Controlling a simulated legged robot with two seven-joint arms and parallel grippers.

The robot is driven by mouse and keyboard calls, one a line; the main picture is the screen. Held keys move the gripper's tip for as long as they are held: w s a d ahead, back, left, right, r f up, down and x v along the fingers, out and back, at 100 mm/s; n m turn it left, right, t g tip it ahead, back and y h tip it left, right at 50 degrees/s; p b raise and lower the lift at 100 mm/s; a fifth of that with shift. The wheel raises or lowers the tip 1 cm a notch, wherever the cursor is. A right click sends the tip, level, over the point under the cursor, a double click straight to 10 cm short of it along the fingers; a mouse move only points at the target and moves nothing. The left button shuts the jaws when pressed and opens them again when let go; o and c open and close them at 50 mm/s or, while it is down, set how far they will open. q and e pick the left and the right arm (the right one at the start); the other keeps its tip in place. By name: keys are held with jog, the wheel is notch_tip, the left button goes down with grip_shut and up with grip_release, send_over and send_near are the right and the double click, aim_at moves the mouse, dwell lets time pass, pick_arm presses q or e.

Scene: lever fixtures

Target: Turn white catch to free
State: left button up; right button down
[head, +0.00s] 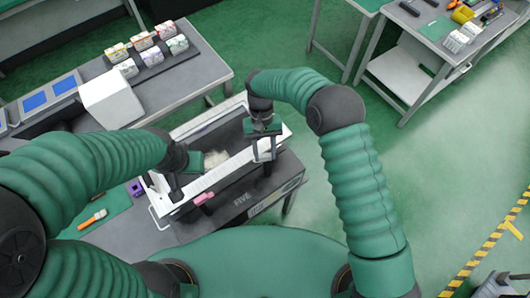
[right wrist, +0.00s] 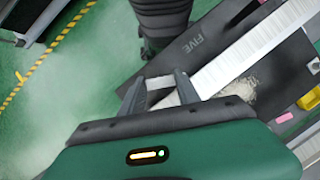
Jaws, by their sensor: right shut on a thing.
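A long white rail (head: 225,168) runs along the near side of an open, trough-like fixture. It also shows in the right wrist view (right wrist: 255,45). My right gripper (head: 264,152) is at the rail's right end, its fingers pointing down and closed on a white part there. In the right wrist view its two dark fingers (right wrist: 160,92) stand either side of this pale part. I cannot make out a separate catch. My left gripper (head: 178,188) is at the rail's left end; its fingertips are too dark and small to judge.
A dark panel marked FIVE (head: 262,192) is in front of the rail. A pale heap (head: 214,158) lies behind the rail. A pink piece (head: 204,198) sits near the front. An orange-handled tool (head: 93,219) lies at left.

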jog(key=n+h, duration=0.1)
jog(key=n, duration=0.1)
jog(key=n+t, duration=0.1)
jog(key=n, duration=0.2)
jog(key=shift+a+r+h+b, duration=0.1)
jog(key=shift+h+b, duration=0.25)
jog(key=shift+h, duration=0.05)
jog(key=shift+n, duration=0.3)
jog(key=c, duration=1.2)
grip_release()
jog(key=shift+o, duration=1.6)
jog(key=shift+w+a, duration=0.1)
